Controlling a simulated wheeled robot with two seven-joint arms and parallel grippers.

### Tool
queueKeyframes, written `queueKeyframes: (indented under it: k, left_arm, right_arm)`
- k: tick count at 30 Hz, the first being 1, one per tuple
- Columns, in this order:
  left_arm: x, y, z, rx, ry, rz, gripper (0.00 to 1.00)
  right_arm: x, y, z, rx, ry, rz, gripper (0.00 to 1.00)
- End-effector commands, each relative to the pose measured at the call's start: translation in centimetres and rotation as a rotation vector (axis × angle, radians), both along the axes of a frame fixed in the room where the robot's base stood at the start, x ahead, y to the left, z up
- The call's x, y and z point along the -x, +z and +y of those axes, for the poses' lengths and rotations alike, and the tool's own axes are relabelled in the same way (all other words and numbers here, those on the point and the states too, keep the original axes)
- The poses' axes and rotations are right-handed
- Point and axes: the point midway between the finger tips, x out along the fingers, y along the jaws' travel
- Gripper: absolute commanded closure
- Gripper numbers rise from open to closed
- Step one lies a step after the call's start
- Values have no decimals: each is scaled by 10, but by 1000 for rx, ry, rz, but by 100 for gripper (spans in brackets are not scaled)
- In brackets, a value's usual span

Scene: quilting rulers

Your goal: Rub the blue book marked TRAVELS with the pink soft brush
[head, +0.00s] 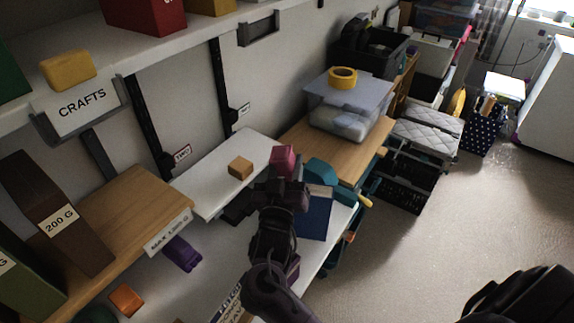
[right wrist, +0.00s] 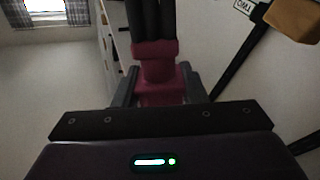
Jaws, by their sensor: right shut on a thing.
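My right gripper (head: 285,182) is over the white worktop in the head view, shut on the pink soft brush (head: 284,160). In the right wrist view the brush's pink body (right wrist: 158,70) sits between the two fingers, with dark bristles (right wrist: 150,20) pointing away from the gripper. A blue flat thing (head: 314,218), likely the blue book, lies on the worktop just right of my right gripper and wrist, which hide part of it. I cannot read any marking on it. The brush appears apart from it. My left gripper is not in view.
A teal object (head: 320,172) stands close behind the blue thing. A wooden cube (head: 240,167) sits on a raised white board (head: 205,180) to the left. A purple object (head: 182,253) and an orange cube (head: 127,299) lie lower left. Open floor (head: 430,240) is at right.

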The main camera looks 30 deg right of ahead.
Motion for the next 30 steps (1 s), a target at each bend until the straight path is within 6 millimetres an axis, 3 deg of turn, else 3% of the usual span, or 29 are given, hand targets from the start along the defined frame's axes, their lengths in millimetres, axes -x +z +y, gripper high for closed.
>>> queueKeyframes:
  k: [22,30]
  left_arm:
    - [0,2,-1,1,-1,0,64]
    - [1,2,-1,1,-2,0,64]
  right_arm:
    - [0,-5,0,-1,0,9,91]
    - [-4,-4,-16,1,-1,9,91]
